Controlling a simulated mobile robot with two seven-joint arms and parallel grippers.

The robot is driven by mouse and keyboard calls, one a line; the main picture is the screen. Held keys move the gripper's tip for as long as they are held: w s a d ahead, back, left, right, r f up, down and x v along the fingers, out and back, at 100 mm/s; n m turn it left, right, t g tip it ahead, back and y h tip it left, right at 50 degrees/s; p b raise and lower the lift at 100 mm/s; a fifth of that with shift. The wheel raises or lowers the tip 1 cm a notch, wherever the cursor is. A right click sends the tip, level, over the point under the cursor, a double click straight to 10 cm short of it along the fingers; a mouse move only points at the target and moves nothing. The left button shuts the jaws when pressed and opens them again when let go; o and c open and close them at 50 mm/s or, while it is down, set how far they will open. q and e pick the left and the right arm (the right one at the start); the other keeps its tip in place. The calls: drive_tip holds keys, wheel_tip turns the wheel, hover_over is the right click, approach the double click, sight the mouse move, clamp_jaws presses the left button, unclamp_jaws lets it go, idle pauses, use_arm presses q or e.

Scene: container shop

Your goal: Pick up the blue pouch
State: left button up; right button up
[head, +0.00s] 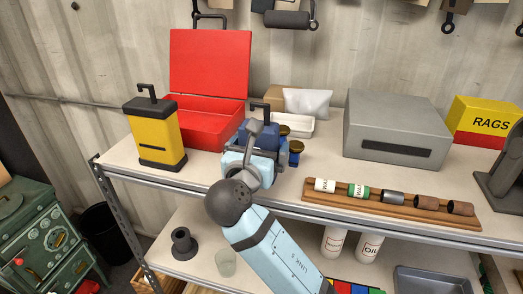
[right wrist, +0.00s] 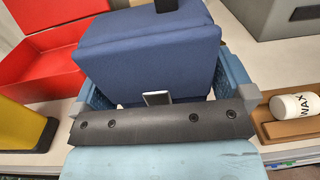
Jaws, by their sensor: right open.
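The blue pouch (head: 262,134) is a dark blue, boxy fabric piece with a black hooked top, upright on the upper shelf. My right gripper partly hides it in the head view. In the right wrist view the pouch (right wrist: 150,55) fills the upper middle. My right gripper (head: 258,152) is open in front of it. In the right wrist view its light blue fingers (right wrist: 162,88) lie on the left and right sides of the pouch; I cannot tell whether they touch it. My left gripper is not in view.
A red open case (head: 208,65) and a yellow pouch (head: 156,138) stand to the left. Small brown-capped items (head: 295,147) and a white tray (head: 299,127) sit close right and behind. A grey box (head: 375,148) and a wooden rack (head: 330,198) are farther right.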

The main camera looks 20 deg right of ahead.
drive_tip(key=shift+s+a+r, duration=0.1)
drive_tip(key=shift+s, duration=0.05)
drive_tip(key=c, duration=0.7)
drive_tip(key=shift+r, duration=0.1)
wheel_tip(320, 180, up, 20)
drive_tip(key=shift+f, duration=0.1)
